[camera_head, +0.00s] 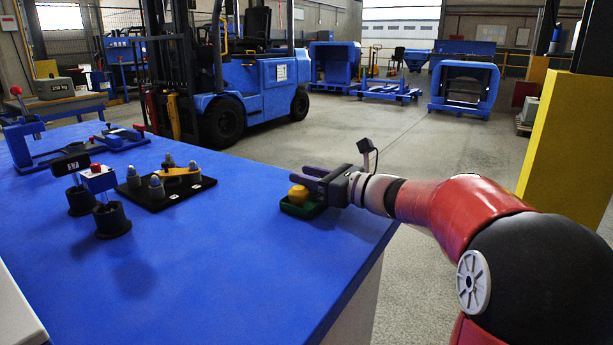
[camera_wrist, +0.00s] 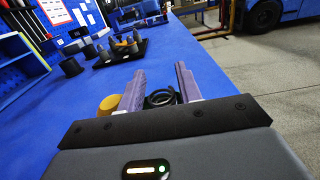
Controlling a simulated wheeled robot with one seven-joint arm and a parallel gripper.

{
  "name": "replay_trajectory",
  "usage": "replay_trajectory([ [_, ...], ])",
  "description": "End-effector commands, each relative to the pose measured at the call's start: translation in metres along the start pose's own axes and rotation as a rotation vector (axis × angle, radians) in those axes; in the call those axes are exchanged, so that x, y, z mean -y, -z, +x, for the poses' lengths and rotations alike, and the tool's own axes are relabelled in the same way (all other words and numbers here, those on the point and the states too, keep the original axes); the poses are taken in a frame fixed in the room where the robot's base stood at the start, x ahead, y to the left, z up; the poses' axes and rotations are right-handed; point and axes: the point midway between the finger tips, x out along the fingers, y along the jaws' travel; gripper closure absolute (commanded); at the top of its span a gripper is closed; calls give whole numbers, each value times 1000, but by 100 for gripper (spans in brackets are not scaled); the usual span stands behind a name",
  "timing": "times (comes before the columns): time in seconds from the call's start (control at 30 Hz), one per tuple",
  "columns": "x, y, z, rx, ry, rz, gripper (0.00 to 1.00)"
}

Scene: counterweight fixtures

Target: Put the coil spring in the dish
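My gripper (camera_head: 305,178) is low over the right part of the blue table, above a small green dish (camera_head: 308,211). Its two fingers stand apart in the wrist view (camera_wrist: 162,74). A black ringed thing, which looks like the coil spring (camera_wrist: 160,98), shows between them and about fills the gap. I cannot tell whether the fingers press on it or it lies below them. The spring cannot be made out in the head view. A yellow round piece (camera_head: 298,195) is at the dish, beside the fingers; it also shows in the wrist view (camera_wrist: 110,103).
A black plate (camera_head: 165,188) with several grey-tipped pegs stands left of the gripper. Two black cups (camera_head: 112,219) with upright handled pieces stand farther left. A blue clamp fixture (camera_head: 75,150) is at the back left. The table's front middle is clear; its right edge is near the dish.

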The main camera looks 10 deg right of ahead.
Motion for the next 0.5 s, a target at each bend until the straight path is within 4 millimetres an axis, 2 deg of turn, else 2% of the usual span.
replay_trajectory([
  [0.3, 0, 1, -66, -1, 5, -1, 65],
  [0.5, 0, 1, -100, -1, 3, 0, 65],
])
